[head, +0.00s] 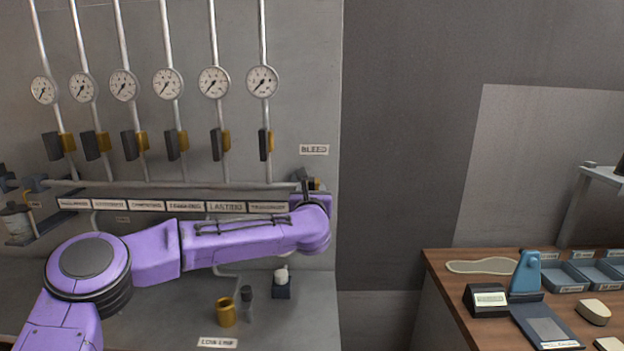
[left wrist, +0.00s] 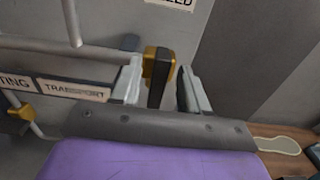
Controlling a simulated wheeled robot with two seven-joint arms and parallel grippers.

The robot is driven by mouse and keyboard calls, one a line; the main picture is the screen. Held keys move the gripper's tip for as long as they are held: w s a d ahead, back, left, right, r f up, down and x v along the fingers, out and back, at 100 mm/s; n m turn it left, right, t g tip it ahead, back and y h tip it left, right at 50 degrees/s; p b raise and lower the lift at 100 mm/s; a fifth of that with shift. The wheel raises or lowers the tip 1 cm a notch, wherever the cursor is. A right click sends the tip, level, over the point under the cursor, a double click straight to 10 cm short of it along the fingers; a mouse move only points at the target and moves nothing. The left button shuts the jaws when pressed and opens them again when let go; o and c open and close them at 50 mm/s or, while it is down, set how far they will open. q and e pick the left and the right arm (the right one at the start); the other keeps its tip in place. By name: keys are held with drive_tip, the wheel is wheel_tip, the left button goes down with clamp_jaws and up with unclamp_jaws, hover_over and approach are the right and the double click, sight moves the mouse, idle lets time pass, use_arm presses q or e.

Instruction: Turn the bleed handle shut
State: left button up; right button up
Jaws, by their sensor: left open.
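The bleed handle (left wrist: 158,78) is a dark lever with a brass-yellow body, in the middle of the left wrist view. In the head view the bleed valve (head: 314,184) shows only in part, below the BLEED label (head: 314,150), behind the end of my purple left arm. My left gripper (left wrist: 160,68) is open. Its two grey fingers stand on either side of the handle with gaps between, and I see no clear contact. In the head view the left gripper (head: 307,183) is small and partly hidden by its wrist. My right gripper is out of view.
A horizontal pipe (head: 150,184) and a row of name labels (head: 165,205) run along the wall left of the valve. Several gauges with dark-handled valves hang above. A brass cup (head: 226,312) stands on the lower grey surface. A wooden bench (head: 445,270) with trays is at the right.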

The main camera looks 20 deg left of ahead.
use_arm(q)
drive_tip(key=shift+w+a+r, duration=0.15)
drive_tip(key=shift+w, duration=0.7)
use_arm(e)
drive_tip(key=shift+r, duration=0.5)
use_arm(q)
drive_tip(key=shift+f, duration=0.2)
clamp_jaws()
